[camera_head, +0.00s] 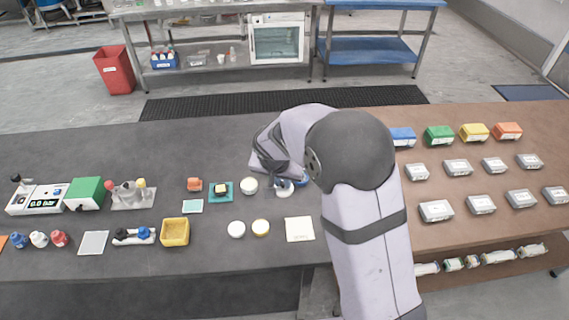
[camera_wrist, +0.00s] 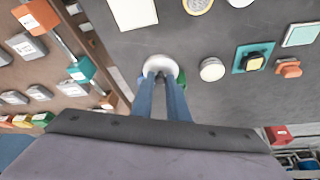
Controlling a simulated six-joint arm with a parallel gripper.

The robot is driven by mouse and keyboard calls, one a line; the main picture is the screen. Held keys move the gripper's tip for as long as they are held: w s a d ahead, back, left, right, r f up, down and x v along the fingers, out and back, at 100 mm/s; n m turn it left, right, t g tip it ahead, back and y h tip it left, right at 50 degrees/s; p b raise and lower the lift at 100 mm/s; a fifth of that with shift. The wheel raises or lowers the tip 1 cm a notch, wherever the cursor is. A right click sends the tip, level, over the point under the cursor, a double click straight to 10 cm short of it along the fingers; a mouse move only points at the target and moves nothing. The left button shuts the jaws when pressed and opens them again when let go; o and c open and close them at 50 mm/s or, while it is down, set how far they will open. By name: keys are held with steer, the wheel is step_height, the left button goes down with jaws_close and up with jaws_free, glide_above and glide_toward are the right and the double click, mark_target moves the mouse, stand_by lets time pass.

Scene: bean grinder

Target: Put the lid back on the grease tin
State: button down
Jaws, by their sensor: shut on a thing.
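A white-rimmed round tin with yellow inside (camera_head: 260,227), seemingly the open grease tin, stands nearer the front edge. It also shows at the top of the wrist view (camera_wrist: 197,5).
White round items stand left of the tin (camera_head: 237,230) and behind it (camera_head: 249,185). A pale square sheet (camera_head: 299,229) lies right of the tin. A teal tray (camera_head: 214,196) and yellow bin (camera_head: 175,232) are farther left. Blue and green bits (camera_wrist: 182,80) show beside my fingers.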

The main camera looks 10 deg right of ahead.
steer(key=w+a+n+y+p, duration=0.2)
steer(key=w+a+n+p, duration=0.2)
steer(key=w+a+n, duration=0.3)
steer(key=w+a, duration=0.1)
steer(key=a, duration=0.2)
steer(key=shift+w+y, duration=0.3)
steer(key=shift+f, duration=0.2)
steer(key=shift+f+b, duration=1.9)
steer(key=shift+f, duration=1.1)
steer(key=shift+f+b, duration=0.2)
steer(key=shift+b, duration=0.2)
stand_by(0.7)
stand_by(0.3)
